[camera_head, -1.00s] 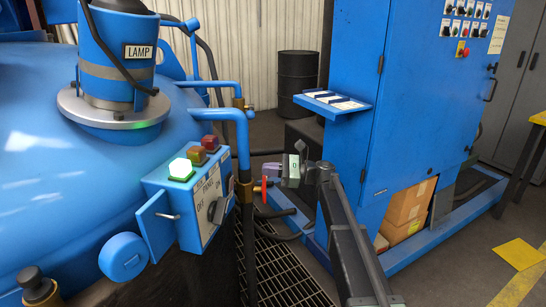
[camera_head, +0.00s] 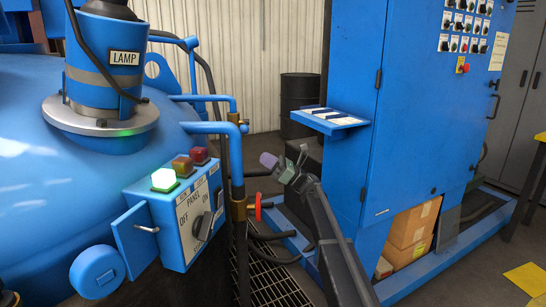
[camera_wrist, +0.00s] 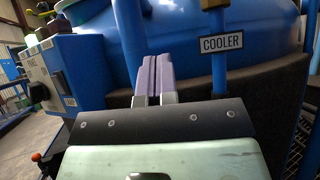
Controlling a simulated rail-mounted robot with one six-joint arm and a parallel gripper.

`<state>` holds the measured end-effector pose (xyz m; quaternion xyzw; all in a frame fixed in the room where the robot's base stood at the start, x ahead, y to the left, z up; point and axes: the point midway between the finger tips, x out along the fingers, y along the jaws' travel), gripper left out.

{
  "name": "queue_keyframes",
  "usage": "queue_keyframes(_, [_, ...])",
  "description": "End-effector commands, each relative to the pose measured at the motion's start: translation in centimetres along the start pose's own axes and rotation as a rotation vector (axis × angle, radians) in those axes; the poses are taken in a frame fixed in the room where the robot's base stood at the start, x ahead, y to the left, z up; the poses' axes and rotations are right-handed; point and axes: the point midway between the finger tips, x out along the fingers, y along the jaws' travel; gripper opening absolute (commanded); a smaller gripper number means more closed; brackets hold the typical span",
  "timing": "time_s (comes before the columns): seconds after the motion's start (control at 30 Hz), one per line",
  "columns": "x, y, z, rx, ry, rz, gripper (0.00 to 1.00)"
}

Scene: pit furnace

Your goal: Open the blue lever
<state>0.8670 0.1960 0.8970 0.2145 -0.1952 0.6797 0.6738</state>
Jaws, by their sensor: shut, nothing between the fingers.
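My gripper (camera_head: 268,160) is in the air to the right of the pipes beside the blue furnace, its purple fingertips pointing up and left. In the wrist view its two fingers (camera_wrist: 152,78) are together with nothing between them. Brass valves sit on the blue pipes: an upper one (camera_head: 233,104) and a lower one (camera_head: 239,210) with a red handle (camera_head: 258,207). I cannot clearly pick out a blue lever against the blue pipes. The gripper appears apart from the pipes.
The control panel box (camera_head: 180,215) with lit green lamp, knob and open blue door is left of the pipes. A blue cabinet (camera_head: 410,120) with a small shelf (camera_head: 330,119) stands right. A black barrel (camera_head: 303,100) is behind. Floor grating (camera_head: 268,275) lies below the pipes.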

Motion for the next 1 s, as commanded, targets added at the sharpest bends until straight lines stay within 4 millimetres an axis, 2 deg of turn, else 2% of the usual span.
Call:
queue_keyframes(0.03, [1.6,0.0,0.6,0.001,0.0,0.002,0.0])
queue_keyframes(0.1, [3.1,0.0,0.6,0.001,0.0,0.001,0.0])
queue_keyframes(0.2, [5.3,0.0,0.5,0.001,0.0,0.002,0.0])
queue_keyframes(0.3, [6.7,0.0,2.1,-0.001,0.0,-0.001,0.0])
queue_keyframes(0.5, [7.7,0.0,3.0,-0.001,0.0,-0.001,0.0])
queue_keyframes(0.87, [7.7,0.0,2.8,0.0,0.0,0.0,0.0])
queue_keyframes(1.0, [8.3,0.3,2.6,0.014,0.001,0.0,0.0])
